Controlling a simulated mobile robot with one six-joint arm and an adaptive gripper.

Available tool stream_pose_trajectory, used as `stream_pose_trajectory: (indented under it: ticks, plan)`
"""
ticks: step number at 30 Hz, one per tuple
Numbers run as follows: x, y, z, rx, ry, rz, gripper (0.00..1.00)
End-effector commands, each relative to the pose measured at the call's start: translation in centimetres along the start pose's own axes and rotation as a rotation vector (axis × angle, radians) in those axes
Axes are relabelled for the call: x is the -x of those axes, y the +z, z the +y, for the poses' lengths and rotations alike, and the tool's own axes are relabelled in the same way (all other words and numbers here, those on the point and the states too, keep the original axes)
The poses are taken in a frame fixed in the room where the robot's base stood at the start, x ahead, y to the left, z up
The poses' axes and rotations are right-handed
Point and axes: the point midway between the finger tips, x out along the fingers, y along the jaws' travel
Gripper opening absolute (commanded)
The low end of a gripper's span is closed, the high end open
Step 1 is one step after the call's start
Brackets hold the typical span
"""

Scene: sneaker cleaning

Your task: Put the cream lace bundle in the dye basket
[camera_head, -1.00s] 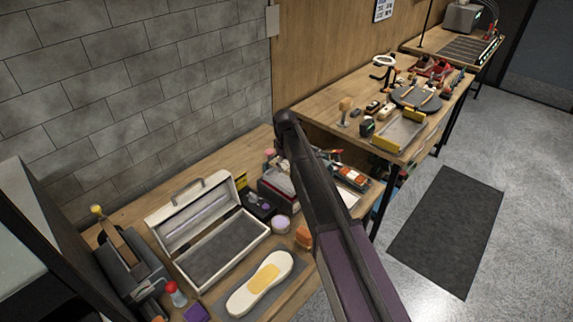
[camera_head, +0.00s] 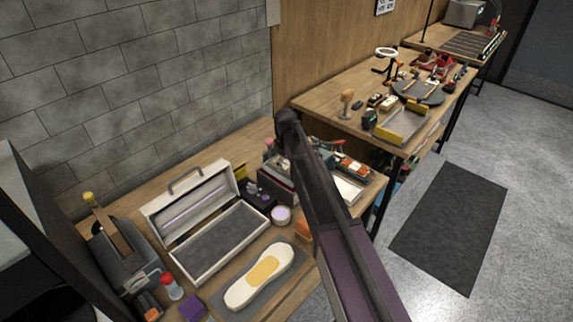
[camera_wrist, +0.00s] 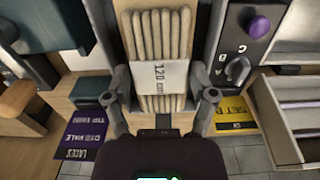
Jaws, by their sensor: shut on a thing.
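In the wrist view, the cream lace bundle (camera_wrist: 158,35) is a row of cream cords with a white band (camera_wrist: 158,77) printed "120 mm". My gripper (camera_wrist: 160,97) has a finger on each side of the bundle and is shut on it. In the head view my dark arm reaches over the bench, and the gripper and bundle are hidden. I cannot pick out the dye basket for certain. A purple label (camera_wrist: 85,128) with dye and laces wording lies at lower left in the wrist view.
A device with a purple knob (camera_wrist: 258,27) is close to the bundle's right. A yellow label (camera_wrist: 235,112) and a pale open tray (camera_wrist: 277,118) lie farther right. In the head view, an open white case (camera_head: 187,262) and a cream sole (camera_head: 240,293) are on the bench.

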Motion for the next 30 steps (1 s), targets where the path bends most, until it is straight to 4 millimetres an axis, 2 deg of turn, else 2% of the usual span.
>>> stream_pose_trajectory:
  ticks: [30]
  plan:
    - [-1.1, 0.1, 0.1, -0.002, 0.0, 0.0, 0.26]
